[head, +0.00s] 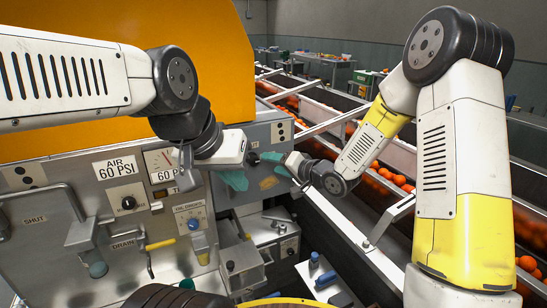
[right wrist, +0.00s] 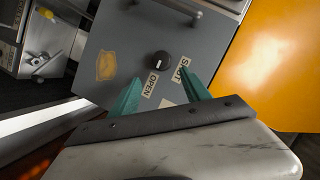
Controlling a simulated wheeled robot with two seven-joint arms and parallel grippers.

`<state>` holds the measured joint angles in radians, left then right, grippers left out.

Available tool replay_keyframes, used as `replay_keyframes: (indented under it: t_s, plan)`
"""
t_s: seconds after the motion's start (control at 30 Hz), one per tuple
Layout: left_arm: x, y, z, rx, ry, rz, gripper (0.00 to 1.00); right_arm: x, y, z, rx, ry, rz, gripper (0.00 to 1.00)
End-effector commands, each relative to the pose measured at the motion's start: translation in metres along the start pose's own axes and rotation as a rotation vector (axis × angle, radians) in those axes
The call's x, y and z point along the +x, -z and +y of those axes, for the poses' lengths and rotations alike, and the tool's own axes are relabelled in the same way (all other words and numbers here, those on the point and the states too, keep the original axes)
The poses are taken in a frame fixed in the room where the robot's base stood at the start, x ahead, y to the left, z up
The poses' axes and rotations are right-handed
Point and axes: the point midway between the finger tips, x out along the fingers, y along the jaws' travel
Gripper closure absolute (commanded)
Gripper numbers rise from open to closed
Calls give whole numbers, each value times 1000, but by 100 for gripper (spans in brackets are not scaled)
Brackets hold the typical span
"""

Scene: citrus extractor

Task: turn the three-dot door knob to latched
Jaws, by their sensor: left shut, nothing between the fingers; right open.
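The three-dot plate (head: 281,132) is on the grey door (head: 262,130) at the centre. The door's small black knob (head: 254,159) sits below it and shows larger in the right wrist view (right wrist: 159,61), beside the labels OPEN (right wrist: 149,87) and SHUT (right wrist: 183,70). I cannot tell clearly where its pointer aims. My right gripper (head: 272,158) is open at the knob's right; in the right wrist view its teal fingers (right wrist: 161,92) are apart, with the knob beyond the tips and not between them. My left gripper (head: 236,181) is shut and empty, below and left of the knob.
A control panel with gauge (head: 158,160), dial (head: 128,203) and levers fills the left. An orange housing (head: 130,60) rises behind. A conveyor with oranges (head: 400,180) runs at the right. A worn orange patch (right wrist: 106,66) marks the door near the knob.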

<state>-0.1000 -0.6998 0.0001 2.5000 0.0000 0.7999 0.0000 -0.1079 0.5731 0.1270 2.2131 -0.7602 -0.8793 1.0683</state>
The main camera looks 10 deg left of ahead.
Motion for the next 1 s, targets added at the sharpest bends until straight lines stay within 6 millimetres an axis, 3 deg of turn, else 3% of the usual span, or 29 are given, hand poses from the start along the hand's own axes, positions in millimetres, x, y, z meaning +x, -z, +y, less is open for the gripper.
replay_keyframes:
  t_s: [0.23, 0.6, 1.0]
  plan:
    - [0, 0, 0, 0, 0, 0, 100, 20, -12, -3, 45, 54, -14, 44]
    - [0, 0, 0, 0, 0, 0, 100, 75, -12, -6, 42, 52, -13, 44]
    - [0, 0, 0, 0, 0, 0, 100, 86, -11, -6, 42, 49, -11, 44]
